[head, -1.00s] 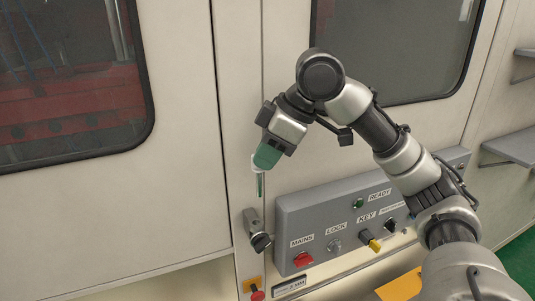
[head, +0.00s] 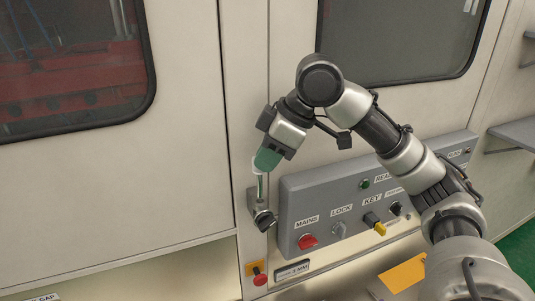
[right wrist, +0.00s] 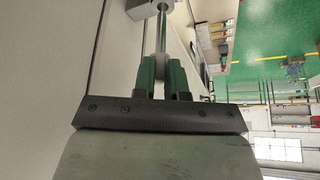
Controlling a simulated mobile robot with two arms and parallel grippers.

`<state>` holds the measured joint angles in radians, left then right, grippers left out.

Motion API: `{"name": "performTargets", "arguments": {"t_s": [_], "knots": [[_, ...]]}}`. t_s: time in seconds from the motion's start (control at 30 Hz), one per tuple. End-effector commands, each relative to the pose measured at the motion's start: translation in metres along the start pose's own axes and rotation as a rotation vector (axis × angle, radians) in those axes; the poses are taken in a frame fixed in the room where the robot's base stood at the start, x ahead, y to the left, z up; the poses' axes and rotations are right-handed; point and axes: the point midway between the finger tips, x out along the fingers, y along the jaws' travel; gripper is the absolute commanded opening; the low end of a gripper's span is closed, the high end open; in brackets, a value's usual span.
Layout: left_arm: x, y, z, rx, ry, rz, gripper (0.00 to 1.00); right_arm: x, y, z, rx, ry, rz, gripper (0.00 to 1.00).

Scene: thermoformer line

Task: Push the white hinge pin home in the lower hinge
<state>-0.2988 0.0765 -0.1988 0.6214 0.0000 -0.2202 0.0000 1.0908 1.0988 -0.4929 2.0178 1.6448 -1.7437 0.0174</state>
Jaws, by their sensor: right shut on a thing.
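The hinge pin (head: 260,186) has a white head and a thin metal shaft that points down. My right gripper (head: 264,163), with green fingertips, is shut on its white head, above the lower hinge (head: 262,212). The hinge is a small grey metal block on the door frame. The shaft's lower end meets the top of the hinge, and a length of shaft shows between fingers and hinge. In the right wrist view the shaft (right wrist: 161,30) runs from the fingers to the hinge block (right wrist: 147,8). How deep the tip sits is hidden. My left gripper is not in view.
A grey control panel (head: 320,185) with labelled switches stands out just right of the hinge. A red button on a yellow plate (head: 258,275) is below it. Doors with dark windows (head: 70,65) lie on both sides.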

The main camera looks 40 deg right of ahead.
Motion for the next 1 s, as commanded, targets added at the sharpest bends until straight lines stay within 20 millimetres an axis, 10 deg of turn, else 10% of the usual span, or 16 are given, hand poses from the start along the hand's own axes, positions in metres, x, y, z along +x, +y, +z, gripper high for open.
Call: {"name": "performTargets", "arguments": {"t_s": [1.0], "knots": [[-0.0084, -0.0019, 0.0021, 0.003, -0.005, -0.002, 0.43, -0.0002, -0.0004, -0.0004, 0.0, 0.0, 0.0, 0.0]]}}
